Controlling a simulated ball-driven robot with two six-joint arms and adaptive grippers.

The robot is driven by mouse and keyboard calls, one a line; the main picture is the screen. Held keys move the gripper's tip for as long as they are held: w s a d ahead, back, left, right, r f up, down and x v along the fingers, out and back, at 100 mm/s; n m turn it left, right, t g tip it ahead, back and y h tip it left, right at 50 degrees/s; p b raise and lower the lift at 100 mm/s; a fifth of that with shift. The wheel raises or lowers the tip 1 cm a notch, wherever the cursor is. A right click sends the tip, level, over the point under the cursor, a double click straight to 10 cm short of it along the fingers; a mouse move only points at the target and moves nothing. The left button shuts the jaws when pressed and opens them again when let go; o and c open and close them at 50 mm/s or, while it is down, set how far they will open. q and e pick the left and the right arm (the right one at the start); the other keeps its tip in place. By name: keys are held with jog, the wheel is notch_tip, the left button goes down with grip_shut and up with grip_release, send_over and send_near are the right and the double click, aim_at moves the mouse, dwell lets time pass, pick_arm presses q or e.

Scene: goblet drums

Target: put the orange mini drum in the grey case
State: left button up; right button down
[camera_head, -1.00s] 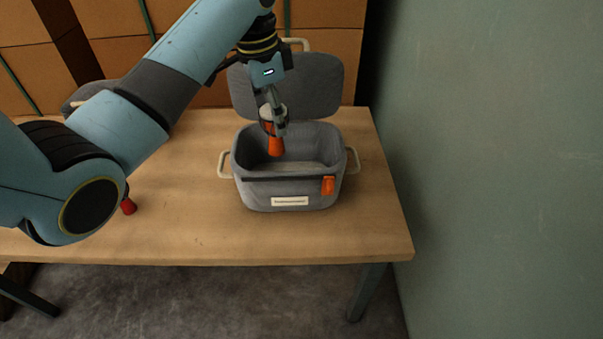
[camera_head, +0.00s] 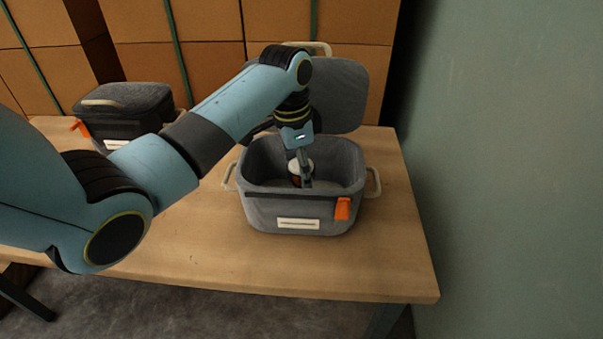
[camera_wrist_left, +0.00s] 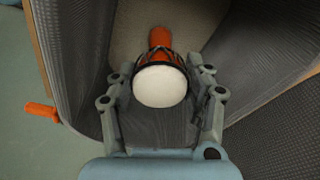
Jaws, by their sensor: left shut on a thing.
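The orange mini drum (camera_wrist_left: 160,80) has a white head and a narrow orange foot. In the left wrist view it sits between both fingers of my left gripper (camera_wrist_left: 163,95), which is shut on it. In the head view the gripper (camera_head: 303,180) reaches down inside the open grey case (camera_head: 295,214), and only the drum's pale top (camera_head: 294,168) and a bit of its side show. The case's front wall hides the drum's lower end, so I cannot tell whether it touches the case floor. My right gripper is not in view.
The case's lid (camera_head: 335,95) stands open behind it, and an orange latch (camera_head: 343,208) hangs at its front. A second, closed grey case (camera_head: 125,110) stands at the back left of the wooden table (camera_head: 400,255). A green wall is close on the right.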

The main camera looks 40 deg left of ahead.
pick_arm(q)
jog(key=shift+f, duration=0.25)
jog(key=o, duration=1.2)
jog(key=shift+f, duration=0.1)
jog(key=shift+c, duration=0.2)
notch_tip(320, 180, up, 12)
jog(key=s+p, duration=0.1)
jog(key=p, duration=0.2)
jog(key=shift+a, duration=0.45)
jog(key=shift+s, duration=0.1)
